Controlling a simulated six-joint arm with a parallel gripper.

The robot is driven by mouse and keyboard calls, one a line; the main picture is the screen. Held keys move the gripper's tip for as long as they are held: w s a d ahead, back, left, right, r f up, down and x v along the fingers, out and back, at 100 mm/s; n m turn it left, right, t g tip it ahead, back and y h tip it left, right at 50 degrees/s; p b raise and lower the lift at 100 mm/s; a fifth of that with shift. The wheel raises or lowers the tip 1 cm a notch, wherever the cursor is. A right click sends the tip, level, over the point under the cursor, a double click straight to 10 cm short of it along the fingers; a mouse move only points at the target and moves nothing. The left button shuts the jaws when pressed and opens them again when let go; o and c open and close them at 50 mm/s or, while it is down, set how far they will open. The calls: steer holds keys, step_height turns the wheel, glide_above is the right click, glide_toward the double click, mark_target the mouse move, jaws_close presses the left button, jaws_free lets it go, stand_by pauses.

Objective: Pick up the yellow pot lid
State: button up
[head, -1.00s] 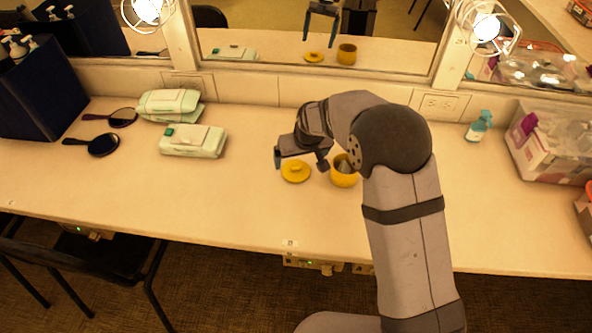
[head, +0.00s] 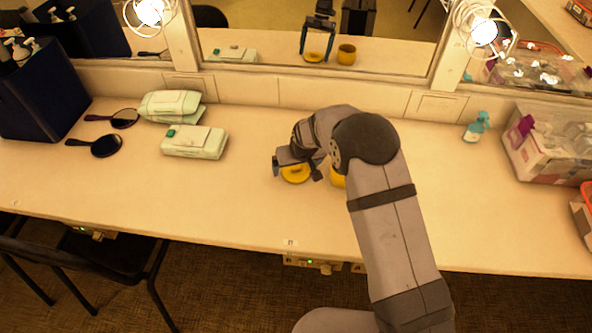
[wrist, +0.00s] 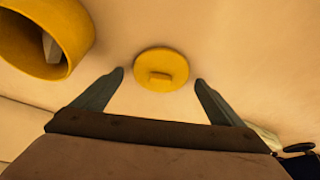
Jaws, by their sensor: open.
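The yellow pot lid (head: 296,175) lies flat on the counter, with a small raised knob on top. In the wrist view the lid (wrist: 161,70) sits just beyond and between my fingertips. My gripper (wrist: 160,78) is open and empty, with one finger on each side of the lid's line. In the head view my gripper (head: 296,170) is over the lid and partly covers it. The yellow pot (head: 338,178) stands just right of the lid, mostly hidden by my arm. In the wrist view the open pot (wrist: 80,45) is at the upper left, with a pale object inside.
Green-and-white wipe packs (head: 194,142) and dark hand mirrors (head: 106,146) lie to the left. A spray bottle (head: 476,127) and a filled box (head: 548,145) stand to the right. A wall mirror (head: 400,45) behind reflects the gripper over the lid. The counter left of the lid is clear.

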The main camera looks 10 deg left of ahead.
mark_target(296, 168)
steer(key=shift+c, duration=0.3)
steer(key=c, duration=1.1)
steer(key=shift+r, duration=0.1)
step_height(296, 168, up, 10)
steer(key=b, duration=0.2)
steer(key=w+d+r+m+p, duration=0.1)
steer(key=d+r+p, duration=0.5)
steer(key=d+p, duration=0.15)
steer(key=s+d+f+m+h+p, duration=0.1)
steer(key=d+f+m+p, duration=0.1)
steer(key=d, duration=0.5)
steer(key=shift+f+m+t+h+p, duration=0.35)
steer(key=shift+m+p, duration=0.25)
steer(key=shift+p, duration=0.8)
